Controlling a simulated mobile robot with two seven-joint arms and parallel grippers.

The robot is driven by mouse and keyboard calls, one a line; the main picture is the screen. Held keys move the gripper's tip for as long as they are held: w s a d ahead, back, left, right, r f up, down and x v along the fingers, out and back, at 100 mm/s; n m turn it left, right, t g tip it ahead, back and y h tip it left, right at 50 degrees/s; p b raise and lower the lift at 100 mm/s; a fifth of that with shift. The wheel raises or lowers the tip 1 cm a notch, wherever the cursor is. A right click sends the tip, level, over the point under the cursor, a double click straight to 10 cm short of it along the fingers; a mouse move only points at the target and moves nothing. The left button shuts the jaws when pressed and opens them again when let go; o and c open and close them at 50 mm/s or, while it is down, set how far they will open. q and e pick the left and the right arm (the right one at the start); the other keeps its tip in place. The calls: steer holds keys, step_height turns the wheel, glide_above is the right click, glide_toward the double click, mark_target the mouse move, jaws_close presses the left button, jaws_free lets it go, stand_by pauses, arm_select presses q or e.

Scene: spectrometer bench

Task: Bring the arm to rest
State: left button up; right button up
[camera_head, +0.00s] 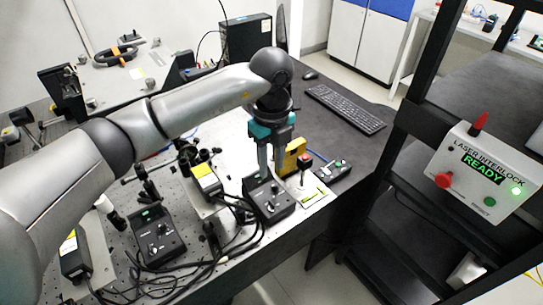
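My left arm (150,115) reaches in from the left, across the optics table, and bends down at the wrist. My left gripper (274,170) points down with its two grey fingers apart, and nothing shows between them. It is over the right part of the table, in front of a yellow block (291,156) that it partly hides. A black control box (268,198) with knobs is just below the fingertips in the picture; I cannot tell the height gap. My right gripper is not in view.
Cables (205,265) cross the front. The keyboard (346,108) lies behind. A laser interlock panel (487,172) reading READY hangs on the dark frame at right.

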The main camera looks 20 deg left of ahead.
arm_select(q)
step_height(320, 180, up, 2)
stand_by(0.5)
